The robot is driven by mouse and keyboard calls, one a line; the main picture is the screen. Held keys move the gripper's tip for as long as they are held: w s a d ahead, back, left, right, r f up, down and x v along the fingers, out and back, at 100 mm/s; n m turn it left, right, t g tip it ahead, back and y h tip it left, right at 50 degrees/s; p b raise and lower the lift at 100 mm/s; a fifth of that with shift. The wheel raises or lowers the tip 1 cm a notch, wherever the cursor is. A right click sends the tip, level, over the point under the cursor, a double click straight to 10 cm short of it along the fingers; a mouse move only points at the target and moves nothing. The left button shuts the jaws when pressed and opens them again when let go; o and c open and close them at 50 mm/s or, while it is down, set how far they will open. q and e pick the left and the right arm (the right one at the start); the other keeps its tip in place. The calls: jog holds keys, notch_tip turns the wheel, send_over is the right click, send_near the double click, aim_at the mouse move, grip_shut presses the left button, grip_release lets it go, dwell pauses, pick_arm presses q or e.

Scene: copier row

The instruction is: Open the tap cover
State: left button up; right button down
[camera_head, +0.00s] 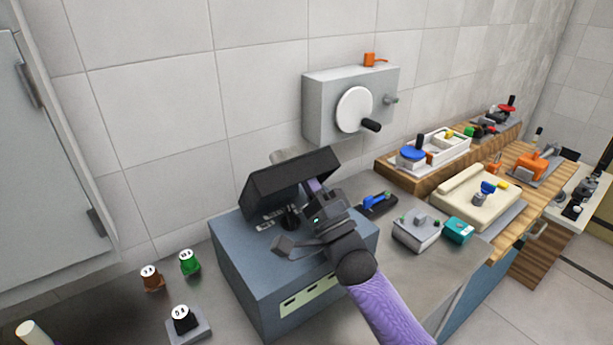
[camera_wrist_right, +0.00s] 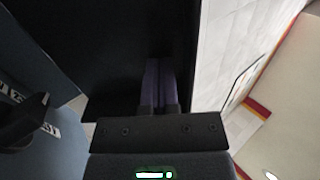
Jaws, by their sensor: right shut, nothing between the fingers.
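A black panel (camera_head: 290,185), which looks like the tap cover, stands tilted up above the blue-grey box (camera_head: 245,275). A black knob-like part (camera_head: 290,217) and white-marked labels show on the box top below it. My right gripper (camera_head: 314,186) is at the panel's right part, its purple fingers shut with nothing between them. In the right wrist view the fingers (camera_wrist_right: 158,85) point at the dark panel (camera_wrist_right: 110,45), which fills the upper middle. I cannot tell whether they touch it. My left gripper is not in view.
A grey wall unit (camera_head: 320,105) with a white disc and black handle is behind. A grey box (camera_head: 416,233), teal block (camera_head: 458,230) and blue item (camera_head: 378,202) lie to the right. Several small capped pieces (camera_head: 189,262) are at the lower left. A grey cabinet (camera_head: 45,150) is far left.

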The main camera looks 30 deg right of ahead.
aim_at(291, 147)
jog(key=shift+r, duration=0.1)
jog(key=w+r+g+p, duration=0.1)
jog(key=g+p, duration=0.1)
jog(key=p, duration=0.3)
jog(key=w+r+g+p, duration=0.1)
jog(key=r+p, duration=0.1)
jog(key=p, duration=0.3)
jog(key=shift+w+a+r+g+h, duration=0.2)
jog(key=shift+w+r+g+h, duration=0.1)
jog(key=shift+w+g, duration=0.1)
jog(key=shift+w+g+p, duration=0.3)
jog(key=shift+g, duration=0.1)
jog(key=shift+w+f, duration=0.1)
jog(key=shift+w, duration=0.15)
jog(key=shift+w+a+b, duration=0.15)
jog(key=shift+w+b, duration=0.15)
jog(key=shift+w, duration=0.4)
jog(key=shift+w+a+r, duration=0.1)
jog(key=shift+w+r, duration=0.1)
jog(key=shift+w, duration=0.15)
